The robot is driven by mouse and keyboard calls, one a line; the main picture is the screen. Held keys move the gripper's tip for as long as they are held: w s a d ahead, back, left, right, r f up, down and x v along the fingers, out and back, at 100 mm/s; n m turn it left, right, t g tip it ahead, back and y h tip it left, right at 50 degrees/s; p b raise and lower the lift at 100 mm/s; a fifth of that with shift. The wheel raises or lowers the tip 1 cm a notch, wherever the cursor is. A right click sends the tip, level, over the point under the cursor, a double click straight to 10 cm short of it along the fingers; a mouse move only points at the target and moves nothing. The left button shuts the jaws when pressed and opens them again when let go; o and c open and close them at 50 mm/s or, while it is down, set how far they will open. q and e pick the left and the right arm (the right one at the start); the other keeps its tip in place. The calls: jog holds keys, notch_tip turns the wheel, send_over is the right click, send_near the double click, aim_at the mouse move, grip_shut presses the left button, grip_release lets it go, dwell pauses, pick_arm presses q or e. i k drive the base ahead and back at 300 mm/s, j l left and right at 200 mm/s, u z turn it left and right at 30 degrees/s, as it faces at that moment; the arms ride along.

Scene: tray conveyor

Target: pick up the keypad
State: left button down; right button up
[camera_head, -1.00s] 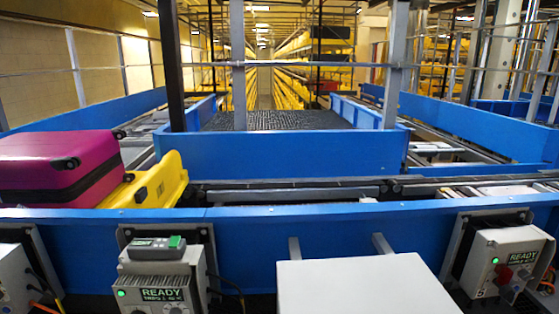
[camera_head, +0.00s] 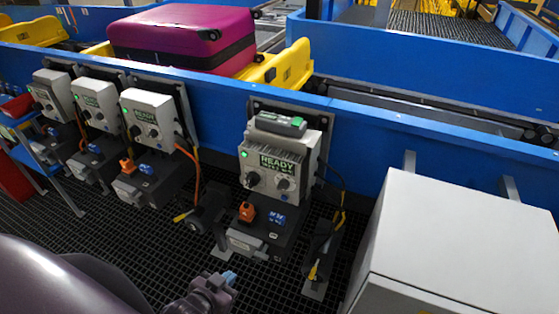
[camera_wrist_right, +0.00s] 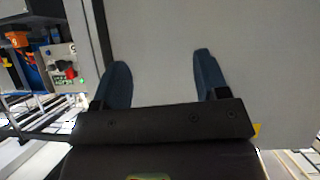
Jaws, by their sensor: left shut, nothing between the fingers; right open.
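The keypad (camera_head: 280,124), a small grey handheld unit with a green end, lies on top of a control box (camera_head: 287,150) with a READY display on the blue conveyor side. My left gripper (camera_head: 229,278) is at the bottom of the head view, below and in front of the box, well apart from the keypad. It is shut and empty. My right gripper (camera_wrist_right: 160,60) shows in the right wrist view with its two dark blue fingers spread apart, open, with nothing between them. A plain grey surface lies beyond it. The keypad is not seen in that view.
Similar control boxes (camera_head: 147,118) stand to the left. A white cabinet (camera_head: 465,235) stands on the right. A magenta suitcase (camera_head: 180,32) lies in a yellow tray (camera_head: 285,68) on the conveyor behind the blue wall (camera_head: 365,130). Cables hang beside the boxes over the dark grated floor.

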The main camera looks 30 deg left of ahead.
aim_at(281, 125)
jog(key=k+j+u, duration=0.1)
jog(key=j+u, duration=0.45)
jog(key=j, duration=0.3)
jog(key=i+j+u, duration=0.45)
jog(key=j+u, duration=0.15)
